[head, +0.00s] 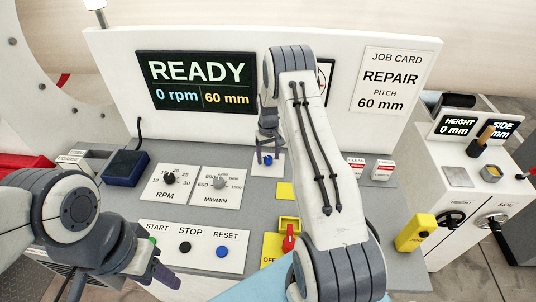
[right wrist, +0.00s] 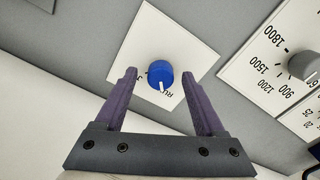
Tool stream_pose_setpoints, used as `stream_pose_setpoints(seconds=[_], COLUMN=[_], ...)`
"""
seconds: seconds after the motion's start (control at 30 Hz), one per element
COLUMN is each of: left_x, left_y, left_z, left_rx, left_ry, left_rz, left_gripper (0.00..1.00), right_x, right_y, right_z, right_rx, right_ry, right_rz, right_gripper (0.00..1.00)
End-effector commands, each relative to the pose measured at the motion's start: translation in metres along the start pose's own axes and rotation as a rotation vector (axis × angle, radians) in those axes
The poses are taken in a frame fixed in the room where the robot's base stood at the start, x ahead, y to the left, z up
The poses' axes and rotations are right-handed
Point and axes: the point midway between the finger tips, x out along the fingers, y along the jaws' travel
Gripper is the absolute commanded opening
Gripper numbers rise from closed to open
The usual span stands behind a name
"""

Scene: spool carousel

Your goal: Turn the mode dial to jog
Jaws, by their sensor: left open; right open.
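The mode dial is a blue knob (right wrist: 160,75) with a white pointer mark on a white plate (right wrist: 151,35). In the right wrist view the pointer faces the lower edge, near partly hidden letters that look like "RU" and "J". In the head view the blue knob (head: 268,159) shows just under my right gripper (head: 268,152). My right gripper (right wrist: 159,74) is open, with one purple finger on each side of the knob in the picture; I see no contact. My left gripper (head: 158,269) is open and empty at the lower left, near the START and STOP buttons.
The RPM dial (head: 169,178) and MM/MIN dial (head: 219,182) sit left of the mode dial. A red switch (head: 290,238) on a yellow plate stands in front. The screen (head: 197,83) reads READY, 0 rpm, 60 mm. My right arm hides part of the panel.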

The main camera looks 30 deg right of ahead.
Motion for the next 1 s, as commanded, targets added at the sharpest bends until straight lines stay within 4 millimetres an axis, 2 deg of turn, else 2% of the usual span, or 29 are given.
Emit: stream_pose_setpoints(seconds=[0.17, 0.3, 0.33, 0.37, 0.67, 1.0], left_x=[0.000, 0.000, 0.000, 0.000, 0.004, 0.025], left_y=[0.000, 0.000, 0.000, 0.000, 0.000, -0.002], left_z=[0.000, 0.000, 0.000, 0.000, 0.000, 0.001], left_rx=[0.000, 0.000, 0.000, 0.000, -0.001, -0.004], left_ry=[0.000, 0.000, 0.000, 0.000, 0.000, 0.000], left_rz=[0.000, 0.000, 0.000, 0.000, 0.000, 0.000], left_gripper=[0.50, 0.50, 0.50, 0.50, 0.50, 0.50], right_x=[0.000, 0.000, 0.000, 0.000, 0.000, 0.002], right_y=[-0.001, -0.001, -0.001, -0.001, -0.001, -0.001], right_z=[0.000, 0.000, 0.000, 0.000, 0.000, -0.001], right_rx=[-0.001, -0.001, -0.001, -0.001, 0.025, 0.224], right_ry=[0.000, 0.000, 0.000, 0.000, 0.000, 0.001], right_rz=[0.000, 0.000, 0.000, 0.000, 0.000, 0.000], right_gripper=[0.71, 0.18, 0.06, 0.00, 0.00, 0.00])
